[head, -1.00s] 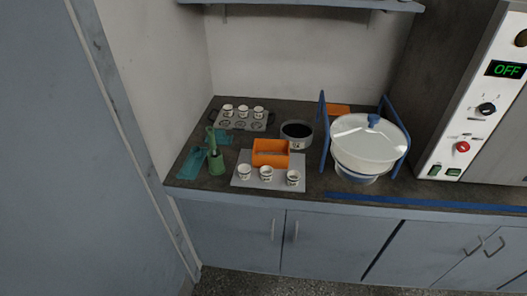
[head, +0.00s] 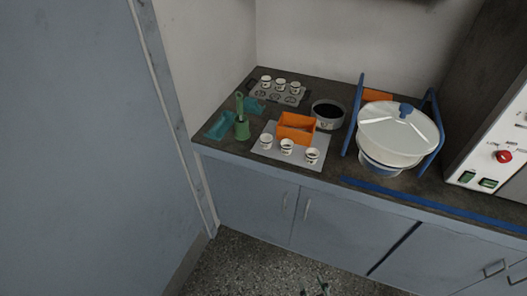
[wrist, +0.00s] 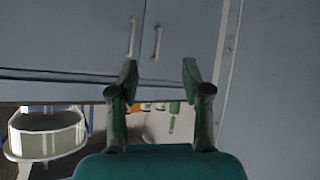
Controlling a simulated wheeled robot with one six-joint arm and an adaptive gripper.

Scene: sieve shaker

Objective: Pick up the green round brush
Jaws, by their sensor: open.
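The green round brush (head: 241,121) stands upright near the left front of the dark counter, its thin handle pointing up.
Teal scoops (head: 220,125) lie beside the brush. A grey plate (head: 288,157) with several white cups and an orange box (head: 296,127) is to its right. Further right are a dark-filled pot (head: 327,114) and a white-lidded bowl (head: 396,131) between blue frames.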

